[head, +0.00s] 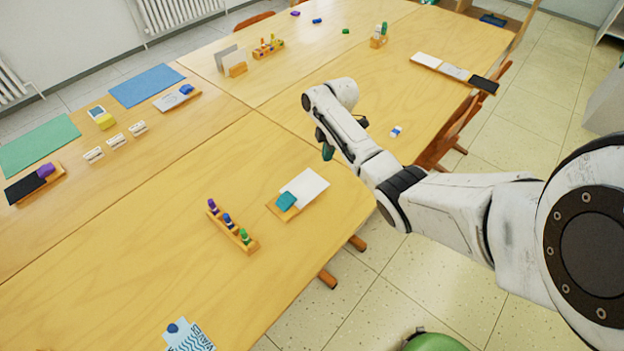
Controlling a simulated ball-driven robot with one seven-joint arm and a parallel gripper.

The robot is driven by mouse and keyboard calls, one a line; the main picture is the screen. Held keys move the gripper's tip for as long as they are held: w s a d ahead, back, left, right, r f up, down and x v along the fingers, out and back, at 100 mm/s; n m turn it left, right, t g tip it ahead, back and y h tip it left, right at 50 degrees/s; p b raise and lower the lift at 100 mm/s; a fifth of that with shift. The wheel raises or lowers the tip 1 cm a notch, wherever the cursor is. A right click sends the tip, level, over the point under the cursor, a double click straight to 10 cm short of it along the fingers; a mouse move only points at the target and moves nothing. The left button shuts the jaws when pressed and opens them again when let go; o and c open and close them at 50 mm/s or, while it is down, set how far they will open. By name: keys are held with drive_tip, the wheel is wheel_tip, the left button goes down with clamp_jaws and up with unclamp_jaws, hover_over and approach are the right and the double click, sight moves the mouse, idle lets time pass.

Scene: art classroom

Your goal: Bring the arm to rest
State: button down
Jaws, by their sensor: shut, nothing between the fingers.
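My white and black arm (440,205) reaches in from the right over the near edge of the wooden tables. It bends at a raised joint (330,95), and my gripper (327,150) points down from there, small and dark. It is shut with nothing seen in it, and hangs over the table top, apart from the things around it. Part of the gripper is hidden behind my arm's links.
A wooden rack of coloured pegs (232,232) and a tray with white paper and a teal block (298,194) stand below the gripper. A small white-and-blue item (396,131) lies right of it. A chair (455,135) stands at the table's right edge. Bare table (110,275) lies at lower left.

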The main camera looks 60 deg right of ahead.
drive_tip(key=shift+r+p, duration=0.4)
drive_tip(key=shift+r, duration=0.2)
drive_tip(key=shift+a, duration=0.1)
